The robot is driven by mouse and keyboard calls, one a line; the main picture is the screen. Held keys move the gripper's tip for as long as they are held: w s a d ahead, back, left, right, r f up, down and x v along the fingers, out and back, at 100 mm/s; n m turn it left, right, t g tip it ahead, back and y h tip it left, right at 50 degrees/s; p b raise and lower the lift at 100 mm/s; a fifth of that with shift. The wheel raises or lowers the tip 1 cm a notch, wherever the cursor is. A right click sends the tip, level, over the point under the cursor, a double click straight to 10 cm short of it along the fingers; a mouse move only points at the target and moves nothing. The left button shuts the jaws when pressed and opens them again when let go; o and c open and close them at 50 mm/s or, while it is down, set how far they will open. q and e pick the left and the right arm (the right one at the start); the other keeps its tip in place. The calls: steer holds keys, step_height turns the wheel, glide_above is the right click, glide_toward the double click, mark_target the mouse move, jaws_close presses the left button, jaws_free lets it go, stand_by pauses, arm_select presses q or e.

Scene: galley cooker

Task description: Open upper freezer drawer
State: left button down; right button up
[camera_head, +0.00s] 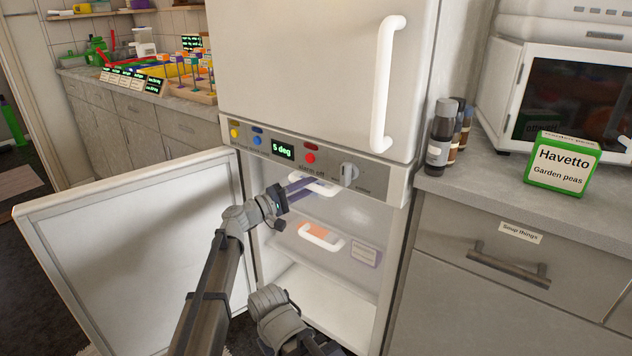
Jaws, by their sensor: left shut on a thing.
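The freezer compartment is the lower part of the white fridge-freezer, and its door (135,255) stands wide open to the left. The upper freezer drawer has a white handle (316,186) just below the control panel. My left gripper (283,194) is shut at the left end of this handle; its dark jaws hide the exact contact. I cannot tell whether the drawer is out at all. The lower drawer, with its own white handle (320,238), sits below. Part of my right arm shows at the bottom centre, but its gripper does not show.
The closed upper fridge door (310,70) has a long white handle (388,85). The control panel (320,165) with a knob is just above the drawer. At right, a counter holds dark bottles (440,132), a green peas box (563,162) and a microwave (560,95).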

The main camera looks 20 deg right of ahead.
arm_select(q)
steer(key=s+a, duration=1.6)
steer(key=a, duration=0.4)
steer(key=shift+a, duration=0.25)
steer(key=c, duration=0.7)
jaws_free()
steer(key=shift+b+v, duration=0.65)
steer(key=shift+v, duration=3.25)
